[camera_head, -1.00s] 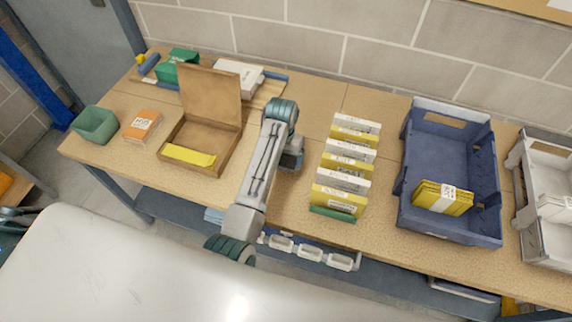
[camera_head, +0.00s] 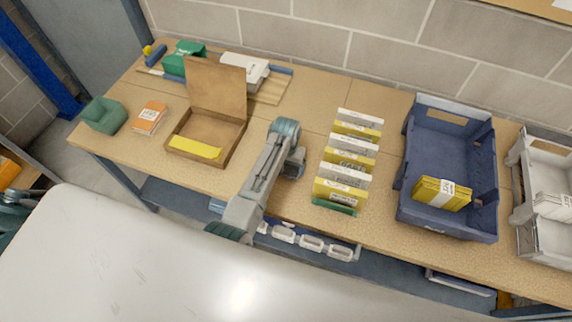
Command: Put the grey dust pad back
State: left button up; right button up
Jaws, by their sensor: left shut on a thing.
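My left arm reaches over the bench, and its gripper (camera_head: 294,167) is low over the wood between the open cardboard box and the row of packs. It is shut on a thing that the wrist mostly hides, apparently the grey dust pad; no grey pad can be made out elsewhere. The brown cardboard box (camera_head: 233,143) has its lid raised and a yellow pad (camera_head: 196,147) along its near side. My right gripper is not in view.
A row of white and yellow packs (camera_head: 341,190) stands right of my gripper. Further right are a blue crate (camera_head: 474,222) and a grey crate (camera_head: 528,235). Left are an orange pack (camera_head: 150,118) and a green bin (camera_head: 104,115). A board at the back holds a green item (camera_head: 184,58).

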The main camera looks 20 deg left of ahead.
pick_arm(q)
jog(key=o, duration=0.8)
jog(key=shift+f, duration=0.1)
jog(key=shift+r, duration=0.6)
notch_tip(320, 180, up, 11)
jog(key=b, duration=0.2)
jog(key=shift+b, duration=0.35)
